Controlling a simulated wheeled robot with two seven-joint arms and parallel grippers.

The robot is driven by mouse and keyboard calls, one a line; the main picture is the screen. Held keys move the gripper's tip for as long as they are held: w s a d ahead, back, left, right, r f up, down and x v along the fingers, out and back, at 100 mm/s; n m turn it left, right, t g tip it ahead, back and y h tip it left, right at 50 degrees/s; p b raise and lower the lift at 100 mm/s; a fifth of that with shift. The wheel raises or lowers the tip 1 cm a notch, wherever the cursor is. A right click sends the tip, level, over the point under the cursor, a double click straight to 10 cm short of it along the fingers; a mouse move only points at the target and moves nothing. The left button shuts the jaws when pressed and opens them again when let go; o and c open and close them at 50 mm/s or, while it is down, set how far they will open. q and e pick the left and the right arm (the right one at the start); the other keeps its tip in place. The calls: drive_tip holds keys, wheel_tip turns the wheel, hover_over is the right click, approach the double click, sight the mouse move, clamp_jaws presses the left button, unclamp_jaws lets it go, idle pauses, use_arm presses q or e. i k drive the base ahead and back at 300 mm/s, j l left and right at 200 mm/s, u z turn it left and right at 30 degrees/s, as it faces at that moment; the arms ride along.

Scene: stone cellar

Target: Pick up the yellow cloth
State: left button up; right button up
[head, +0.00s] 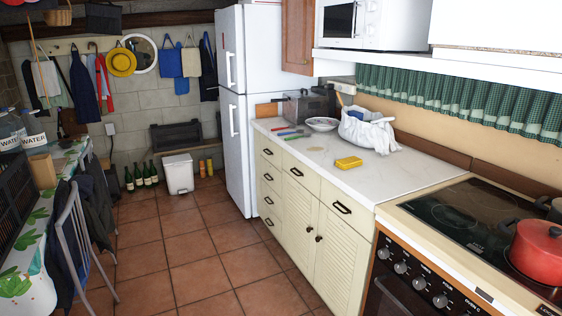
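A small yellow cloth (348,163), a compact block-like shape, lies on the white marbled counter (345,185) near its front edge. It sits in front of a white bag and left of the stove, with nothing on top of it. A faint tan patch shows on the counter just behind it. Neither of my grippers shows in the head view.
A white bag (369,133), a bowl (322,125) and several coloured utensils (290,133) lie behind the cloth. A red pot (538,250) stands on the stove (455,217) at right. The tiled floor (200,251) before the cabinets is clear; a chair (76,245) stands left.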

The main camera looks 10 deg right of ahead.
sight(344, 164)
drive_tip(key=i+z, duration=0.3)
drive_tip(key=i+j+z, duration=0.3)
drive_tip(key=i, duration=0.2)
drive_tip(key=i+j+z, duration=1.3)
drive_tip(key=j+z, duration=0.3)
